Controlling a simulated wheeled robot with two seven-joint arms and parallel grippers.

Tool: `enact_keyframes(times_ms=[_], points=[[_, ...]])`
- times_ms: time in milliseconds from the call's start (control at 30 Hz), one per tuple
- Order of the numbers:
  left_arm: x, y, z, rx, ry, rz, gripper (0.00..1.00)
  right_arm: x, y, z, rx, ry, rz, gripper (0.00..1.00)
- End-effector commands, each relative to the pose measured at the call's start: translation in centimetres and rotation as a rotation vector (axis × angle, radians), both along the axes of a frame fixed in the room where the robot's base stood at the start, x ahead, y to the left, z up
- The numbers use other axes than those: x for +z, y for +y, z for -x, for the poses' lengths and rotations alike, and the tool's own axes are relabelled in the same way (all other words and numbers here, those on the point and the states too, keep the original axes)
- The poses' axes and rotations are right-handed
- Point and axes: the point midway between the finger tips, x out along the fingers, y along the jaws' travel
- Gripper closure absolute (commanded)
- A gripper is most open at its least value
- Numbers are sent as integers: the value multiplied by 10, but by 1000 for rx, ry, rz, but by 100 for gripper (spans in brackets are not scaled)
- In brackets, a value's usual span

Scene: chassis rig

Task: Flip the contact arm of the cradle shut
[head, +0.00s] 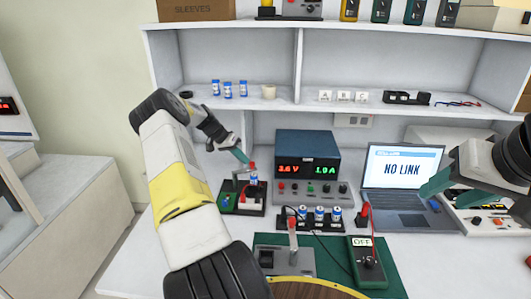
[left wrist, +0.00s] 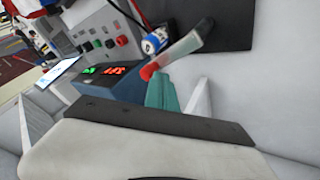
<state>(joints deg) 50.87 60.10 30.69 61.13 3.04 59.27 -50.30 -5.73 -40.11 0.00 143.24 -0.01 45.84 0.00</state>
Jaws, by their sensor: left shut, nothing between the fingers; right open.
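The cradle is a small dark tray (head: 227,206) left of the power supply. A blue-and-white battery cell (head: 253,180) is at it, and it also shows in the left wrist view (left wrist: 154,42). The contact arm is a pale lever with a red tip (left wrist: 148,72). It sticks up from the dark base beside the cell; its exact angle is hard to tell. My left gripper (head: 241,156) is shut and empty, its teal fingertips close to the red tip; I cannot tell whether they touch. My right gripper (head: 435,184) is open and empty in front of the laptop.
A power supply (head: 307,155) stands behind. A black rack of cells (head: 310,226), a grey box with a red-knobbed lever (head: 300,260) and a multimeter (head: 368,262) are to the right. The laptop (head: 402,170) reads "NO LINK". White table front right (head: 450,265) is clear.

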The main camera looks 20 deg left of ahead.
Motion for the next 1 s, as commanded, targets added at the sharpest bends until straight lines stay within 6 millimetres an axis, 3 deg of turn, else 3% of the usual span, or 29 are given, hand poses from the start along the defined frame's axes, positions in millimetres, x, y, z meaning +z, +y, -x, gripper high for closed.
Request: enact_keyframes(times_ms=[167, 1000], points=[[0, 0, 5, -142, -1, -1, 100, 0, 0, 0, 0, 0, 0, 50], [0, 13, 16, -128, 1, -1, 100, 0, 0, 0, 0, 0, 0, 50]])
